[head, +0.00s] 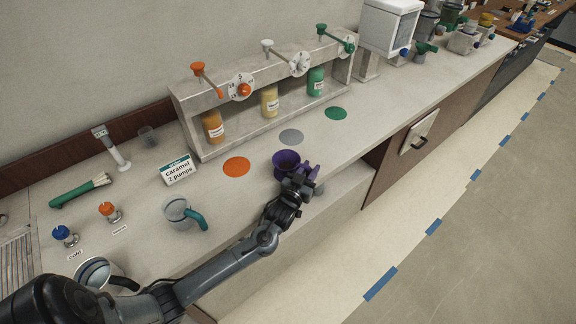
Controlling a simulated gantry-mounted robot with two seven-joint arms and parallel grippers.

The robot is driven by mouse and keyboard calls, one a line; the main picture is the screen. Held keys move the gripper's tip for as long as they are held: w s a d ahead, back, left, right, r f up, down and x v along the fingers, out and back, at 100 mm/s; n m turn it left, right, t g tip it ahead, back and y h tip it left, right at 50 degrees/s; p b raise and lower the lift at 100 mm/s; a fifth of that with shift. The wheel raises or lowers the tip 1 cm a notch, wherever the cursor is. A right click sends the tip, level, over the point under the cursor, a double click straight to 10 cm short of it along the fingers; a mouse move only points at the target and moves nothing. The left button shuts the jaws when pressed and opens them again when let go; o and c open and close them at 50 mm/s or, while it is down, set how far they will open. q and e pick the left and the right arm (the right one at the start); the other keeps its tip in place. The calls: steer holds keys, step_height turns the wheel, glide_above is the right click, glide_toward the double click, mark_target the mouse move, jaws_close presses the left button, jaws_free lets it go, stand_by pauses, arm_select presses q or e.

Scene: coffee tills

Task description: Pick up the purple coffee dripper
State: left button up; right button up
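The purple coffee dripper (285,161) stands upright on the counter near its front edge, just in front of the grey disc. Its round open top faces up. My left gripper (300,174) reaches in from the lower left and is right beside the dripper's right side, overlapping it in the picture. The fingers look dark and purplish, close in colour to the dripper, so I cannot tell whether they touch or grip it. My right gripper is not in the head view.
Orange (236,166), grey (291,136) and green (336,113) discs lie before a syrup dispenser rack (222,100) with bottles. A pitcher with a teal handle (179,211), an order card (178,170) and a green brush (80,191) are at left. The counter's front edge is close to the gripper.

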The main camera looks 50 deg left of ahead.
arm_select(q)
jaws_close()
steer(key=shift+r, duration=0.15)
